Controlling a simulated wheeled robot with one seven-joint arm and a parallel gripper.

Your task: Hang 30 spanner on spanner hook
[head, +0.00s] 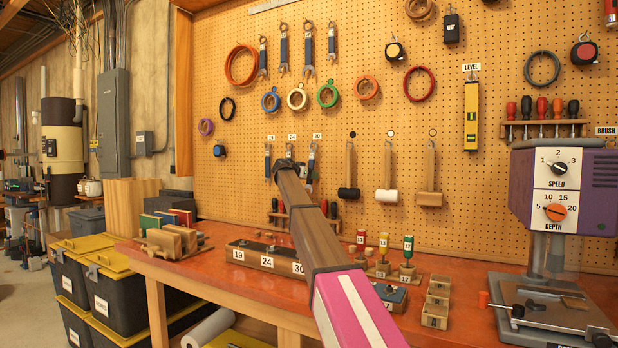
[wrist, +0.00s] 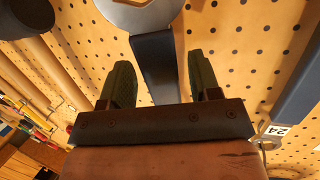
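Several blue-handled spanners hang on the pegboard under small number labels. In the head view the spanner under the 30 label (head: 312,160) is just right of my gripper (head: 294,165), whose fingers are hard to make out behind my arm. In the wrist view my gripper (wrist: 164,85) has its two dark fingers on either side of a spanner with a dark blue handle (wrist: 155,68) and a grey head. Narrow gaps show between the handle and both fingers. This is probably the 30 spanner, but its number is not visible. Its hook is hidden.
A 24 label (wrist: 277,130) and another blue handle (wrist: 300,85) lie close on the right in the wrist view. Mallets (head: 387,178) hang to the right in the head view. The bench (head: 225,262) below carries a numbered block (head: 252,256) and a drill press (head: 565,190).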

